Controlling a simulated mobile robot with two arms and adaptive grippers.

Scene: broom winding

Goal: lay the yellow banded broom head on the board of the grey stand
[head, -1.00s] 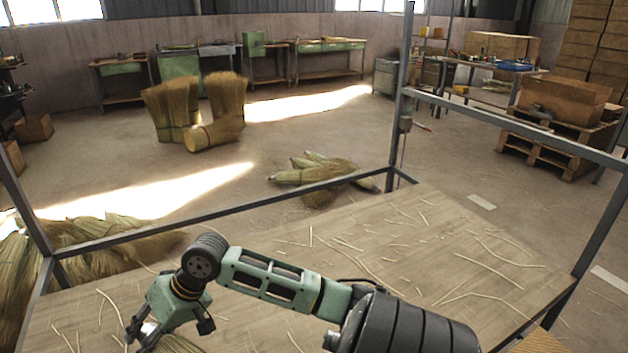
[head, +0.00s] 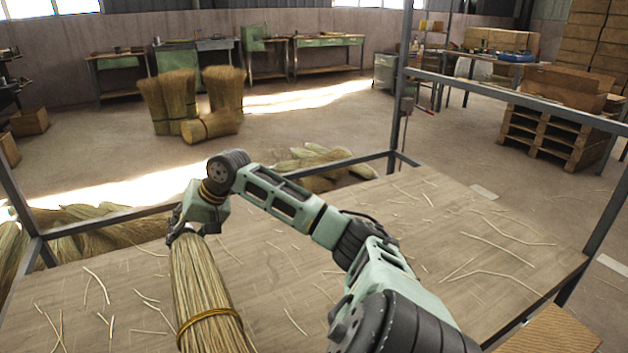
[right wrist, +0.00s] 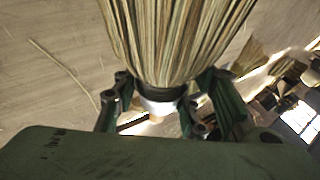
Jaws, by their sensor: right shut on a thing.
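The yellow banded broom head (head: 203,297) is a long bundle of straw with a yellow band around its lower part in the head view. My right gripper (head: 186,230) is shut on its far end, and the bundle runs from there toward the bottom edge. In the right wrist view, the fingers of my right gripper (right wrist: 155,112) sit either side of the dark and pale neck of the broom head (right wrist: 180,40). The grey stand (head: 405,100) shows as a metal frame around a wooden board (head: 420,250). My left gripper is not in view.
Loose straws (head: 500,250) lie scattered over the board. Bundles of straw (head: 90,230) lie beyond its far left edge and more (head: 320,165) lie on the floor behind. Upright bundles (head: 195,105) stand farther back.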

